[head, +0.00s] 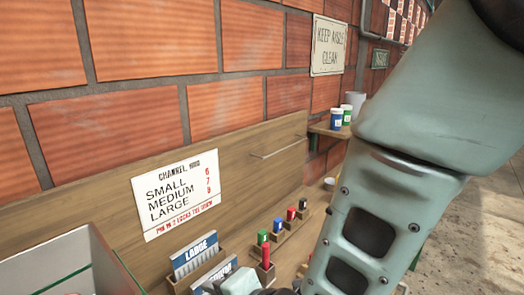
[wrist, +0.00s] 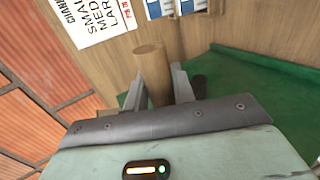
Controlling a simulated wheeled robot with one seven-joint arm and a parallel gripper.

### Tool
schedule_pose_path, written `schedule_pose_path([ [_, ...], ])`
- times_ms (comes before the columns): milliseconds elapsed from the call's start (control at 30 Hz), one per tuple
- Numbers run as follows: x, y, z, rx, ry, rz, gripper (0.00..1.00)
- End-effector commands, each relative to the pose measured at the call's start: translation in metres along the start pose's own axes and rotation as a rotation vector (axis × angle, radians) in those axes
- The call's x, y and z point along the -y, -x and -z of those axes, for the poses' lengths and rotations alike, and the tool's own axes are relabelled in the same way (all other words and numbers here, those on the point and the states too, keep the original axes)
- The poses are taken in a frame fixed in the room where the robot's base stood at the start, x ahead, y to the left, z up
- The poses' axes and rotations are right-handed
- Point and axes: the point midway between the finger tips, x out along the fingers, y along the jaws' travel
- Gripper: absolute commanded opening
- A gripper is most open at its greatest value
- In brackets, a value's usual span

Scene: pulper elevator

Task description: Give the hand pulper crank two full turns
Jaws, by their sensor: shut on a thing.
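In the wrist view a round wooden handle (wrist: 152,72), which looks like the crank's grip, stands between the two fingers of my gripper (wrist: 158,88). The fingers are shut on it from both sides. A dark piece (wrist: 199,87) shows just right of the right finger; I cannot tell what it is. A green surface (wrist: 250,105) lies to the right of the fingers. In the head view my arm comes down from the upper right, and the fingers, handle and crank arm are not clearly visible at the bottom edge.
A grey open-topped box (head: 95,262) is at the lower left. A board sign (head: 182,192) hangs on the wooden back panel above cards (head: 195,255). Several coloured pegs (head: 277,225) stand in a wooden rack. A small shelf (head: 330,130) holds cups. A brick wall stands behind.

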Motion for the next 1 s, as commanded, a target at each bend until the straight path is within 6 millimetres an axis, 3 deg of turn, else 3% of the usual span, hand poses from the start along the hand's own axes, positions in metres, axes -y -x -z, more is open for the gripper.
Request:
schedule_pose_path([
  [33, 0.016, 0.002, 0.001, -0.002, 0.002, 0.014, 0.07],
  [200, 0.027, 0.011, 0.001, -0.001, 0.002, 0.012, 0.07],
  [700, 0.022, 0.015, 0.000, 0.000, 0.002, 0.010, 0.07],
  [1000, 0.029, 0.015, 0.000, 0.001, 0.001, 0.010, 0.07],
])
